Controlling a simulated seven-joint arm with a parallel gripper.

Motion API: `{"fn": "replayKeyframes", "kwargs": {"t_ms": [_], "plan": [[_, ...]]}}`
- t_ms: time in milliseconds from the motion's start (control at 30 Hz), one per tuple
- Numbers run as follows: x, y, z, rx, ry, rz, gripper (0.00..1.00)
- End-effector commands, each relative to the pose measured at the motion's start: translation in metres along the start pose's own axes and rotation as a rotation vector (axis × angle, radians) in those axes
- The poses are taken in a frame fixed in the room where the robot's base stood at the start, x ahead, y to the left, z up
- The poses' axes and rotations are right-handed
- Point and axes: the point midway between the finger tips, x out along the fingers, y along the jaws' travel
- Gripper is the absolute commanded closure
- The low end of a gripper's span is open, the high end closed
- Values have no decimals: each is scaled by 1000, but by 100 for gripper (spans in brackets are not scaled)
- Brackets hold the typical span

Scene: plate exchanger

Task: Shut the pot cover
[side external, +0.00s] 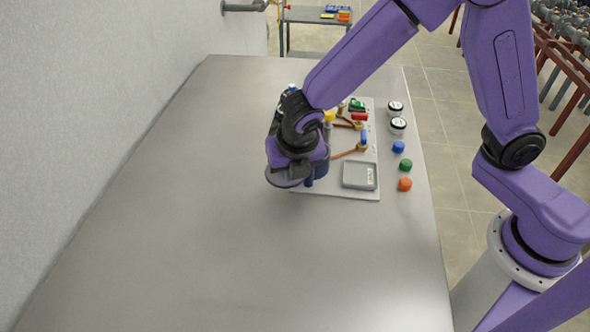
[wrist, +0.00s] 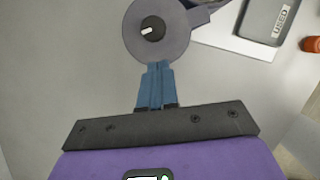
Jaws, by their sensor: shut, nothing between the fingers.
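The pot cover (wrist: 152,30) is a round grey disc with a black knob marked in white. In the wrist view it lies at the top middle, joined on its right to a grey part cut off by the frame edge. In the side view the cover (side external: 288,177) sticks out to the left of the white board, below my wrist. My gripper (wrist: 158,67) has its blue fingers together, empty, at the cover's near rim; I cannot tell whether they touch it. In the side view my gripper (side external: 309,181) is partly hidden. The pot itself is mostly hidden by my wrist.
The white board (side external: 335,192) carries a grey tray marked USED (side external: 346,185), a red block (side external: 360,116) and orange tubing (side external: 345,154). Blue, green and orange caps (side external: 405,184) and two white-topped jars (side external: 398,124) stand to its right. The table's left and front are clear.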

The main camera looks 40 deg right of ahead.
Motion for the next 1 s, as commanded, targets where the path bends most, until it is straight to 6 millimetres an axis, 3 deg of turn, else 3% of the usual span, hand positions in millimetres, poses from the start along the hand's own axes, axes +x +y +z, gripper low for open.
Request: {"fn": "replayKeyframes", "kwargs": {"t_ms": [200, 1000], "plan": [[6, 0, 14, 0, 1, -1, 100], [8, 3, 19, 60, 1, -23, 100]]}}
